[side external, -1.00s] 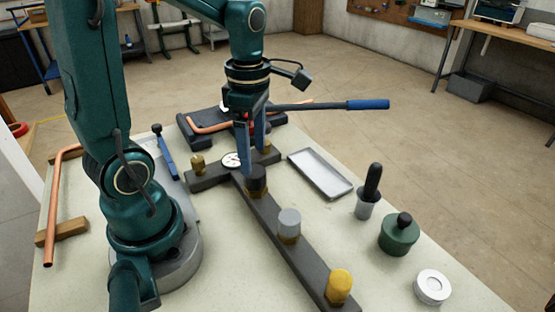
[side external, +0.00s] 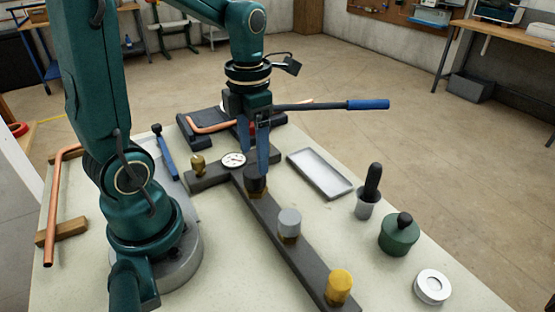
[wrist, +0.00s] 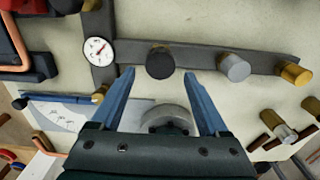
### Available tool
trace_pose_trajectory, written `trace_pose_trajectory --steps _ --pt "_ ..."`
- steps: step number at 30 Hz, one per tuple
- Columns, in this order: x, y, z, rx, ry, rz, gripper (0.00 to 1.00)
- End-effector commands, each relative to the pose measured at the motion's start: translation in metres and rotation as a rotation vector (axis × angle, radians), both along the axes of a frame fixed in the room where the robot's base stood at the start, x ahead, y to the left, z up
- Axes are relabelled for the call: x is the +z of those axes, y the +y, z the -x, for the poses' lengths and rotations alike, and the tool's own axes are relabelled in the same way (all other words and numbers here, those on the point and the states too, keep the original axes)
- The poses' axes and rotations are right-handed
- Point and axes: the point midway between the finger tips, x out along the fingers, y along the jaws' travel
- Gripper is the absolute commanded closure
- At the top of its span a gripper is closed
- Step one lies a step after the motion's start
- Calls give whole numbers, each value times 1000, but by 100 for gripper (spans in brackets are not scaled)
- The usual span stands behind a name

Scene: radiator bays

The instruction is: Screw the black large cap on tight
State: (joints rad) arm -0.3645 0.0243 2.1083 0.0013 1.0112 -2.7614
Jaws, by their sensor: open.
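The black cap (side external: 256,186) sits on a fitting on the dark bar, in line with a grey cap (side external: 289,222) and a yellow cap (side external: 340,286). In the wrist view the black cap (wrist: 160,63) lies between the tips of my gripper (wrist: 159,74), with a gap on each side. In the side view my gripper (side external: 254,164) points down over the cap, and one finger partly hides its top. The jaws are open and hold nothing. I cannot tell how far the fingertips reach down beside the cap, or whether its thread is tight.
A dial gauge (side external: 233,160) and a brass fitting (side external: 198,166) stand close by on the crossbar. An empty grey tray (side external: 320,172), a black-handled tool (side external: 372,182) and a green container (side external: 399,236) are to the right.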

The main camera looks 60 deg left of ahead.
Motion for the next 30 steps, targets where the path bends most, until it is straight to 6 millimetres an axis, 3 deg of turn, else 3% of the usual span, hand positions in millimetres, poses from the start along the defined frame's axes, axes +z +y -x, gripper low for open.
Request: trace_pose_trajectory --steps 18,28,30 --pt "-45 0 1 -2 3 1 22" --pt "-48 0 0 -2 0 0 22" --pt "-48 0 0 -2 0 0 49"
